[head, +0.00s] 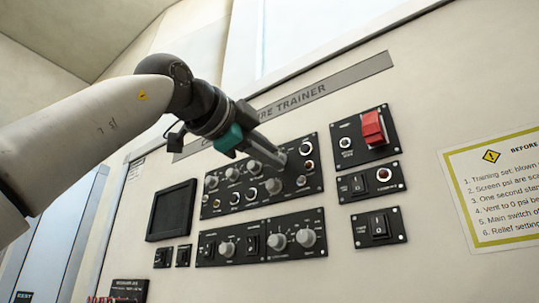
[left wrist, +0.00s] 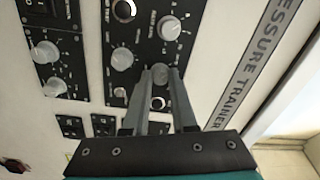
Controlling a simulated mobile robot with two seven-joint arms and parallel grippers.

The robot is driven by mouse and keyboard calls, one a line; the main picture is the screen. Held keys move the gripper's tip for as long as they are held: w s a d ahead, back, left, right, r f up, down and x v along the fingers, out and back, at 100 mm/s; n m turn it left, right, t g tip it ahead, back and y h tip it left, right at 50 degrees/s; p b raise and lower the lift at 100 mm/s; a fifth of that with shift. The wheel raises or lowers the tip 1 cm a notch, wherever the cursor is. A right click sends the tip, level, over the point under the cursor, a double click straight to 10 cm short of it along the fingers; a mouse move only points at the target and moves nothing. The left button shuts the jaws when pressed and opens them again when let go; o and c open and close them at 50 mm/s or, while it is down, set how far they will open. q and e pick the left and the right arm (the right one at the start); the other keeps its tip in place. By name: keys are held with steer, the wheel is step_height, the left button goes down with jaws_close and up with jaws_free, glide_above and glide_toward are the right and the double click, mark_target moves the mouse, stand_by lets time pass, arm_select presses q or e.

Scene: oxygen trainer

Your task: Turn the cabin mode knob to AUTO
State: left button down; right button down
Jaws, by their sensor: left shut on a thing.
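My left gripper (head: 281,157) reaches in from the upper left to the upper black control panel (head: 263,207). In the left wrist view its two grey fingers (left wrist: 160,72) are closed around a small round grey knob (left wrist: 159,75), which the fingers partly hide. The knob's label and pointer direction cannot be read, so I cannot tell whether it is the cabin mode knob or where it is set. Other grey knobs sit close by, one (left wrist: 169,28) above and one (left wrist: 122,58) to the left in the left wrist view. My right gripper is not in view.
A lower panel (head: 262,257) with knobs and switches lies below. A dark square screen (head: 172,211) is at left. A red switch cover (head: 374,128) and rocker switches (head: 378,226) are at right. A yellow-bordered notice (head: 497,190) hangs further right.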

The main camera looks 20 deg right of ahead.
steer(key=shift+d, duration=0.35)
arm_select(q)
steer(key=c, duration=0.7)
jaws_free()
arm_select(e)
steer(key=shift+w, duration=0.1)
arm_select(q)
steer(key=shift+a, duration=0.1)
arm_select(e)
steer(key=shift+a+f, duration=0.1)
arm_select(q)
steer(key=b+v, duration=0.4)
steer(key=v, duration=1.1)
steer(key=shift+s, duration=0.1)
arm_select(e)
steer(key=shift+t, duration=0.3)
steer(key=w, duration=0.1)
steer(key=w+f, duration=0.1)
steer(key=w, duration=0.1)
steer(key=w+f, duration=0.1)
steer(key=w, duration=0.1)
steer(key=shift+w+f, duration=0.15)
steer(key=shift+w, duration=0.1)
